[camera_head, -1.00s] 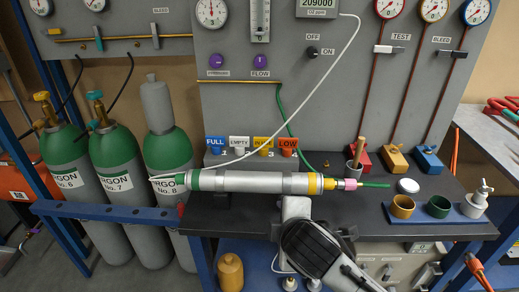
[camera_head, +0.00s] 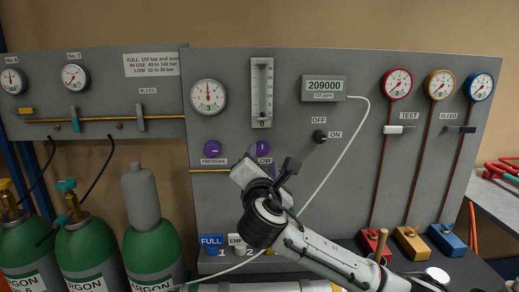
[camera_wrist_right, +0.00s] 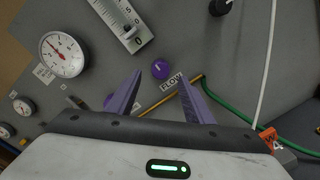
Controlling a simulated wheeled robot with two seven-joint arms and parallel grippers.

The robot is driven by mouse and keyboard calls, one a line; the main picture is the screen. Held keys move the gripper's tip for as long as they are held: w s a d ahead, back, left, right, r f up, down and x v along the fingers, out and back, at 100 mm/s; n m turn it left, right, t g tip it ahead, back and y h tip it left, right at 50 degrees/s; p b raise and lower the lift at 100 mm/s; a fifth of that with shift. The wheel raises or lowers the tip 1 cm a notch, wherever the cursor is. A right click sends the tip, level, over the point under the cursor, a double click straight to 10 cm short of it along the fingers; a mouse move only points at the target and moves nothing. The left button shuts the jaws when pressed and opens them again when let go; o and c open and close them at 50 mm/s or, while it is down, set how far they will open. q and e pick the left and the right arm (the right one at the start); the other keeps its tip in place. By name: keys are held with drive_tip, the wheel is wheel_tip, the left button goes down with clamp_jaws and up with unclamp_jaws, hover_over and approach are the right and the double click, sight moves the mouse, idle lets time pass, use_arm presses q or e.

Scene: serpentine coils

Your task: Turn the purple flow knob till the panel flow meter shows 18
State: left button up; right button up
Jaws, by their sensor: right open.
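The purple flow knob (camera_head: 262,148) is on the grey panel, partly hidden behind my right gripper (camera_head: 262,172) in the head view. In the right wrist view, the knob (camera_wrist_right: 160,69) sits just beyond and between the tips of my open purple fingers, beside its FLOW label. The fingers are apart from it. The flow meter (camera_head: 262,92) is a vertical clear tube above the knob, with a 0 at its foot; its reading is too small to tell. Its lower end shows in the right wrist view (camera_wrist_right: 124,20). My left gripper is not in view.
A second purple knob, PRESSURE (camera_head: 211,148), is left of the flow knob. A black OFF/ON switch (camera_head: 319,136) is to the right. A white cable hangs from the digital display (camera_head: 323,89). Green gas cylinders (camera_head: 152,250) stand at lower left.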

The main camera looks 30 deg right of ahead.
sight(262, 150)
drive_tip(key=x, duration=0.6)
drive_tip(key=shift+w+d+f+p, duration=0.1)
drive_tip(key=shift+w+d+p, duration=0.05)
drive_tip(key=shift+w+p, duration=0.15)
drive_tip(key=c, duration=1)
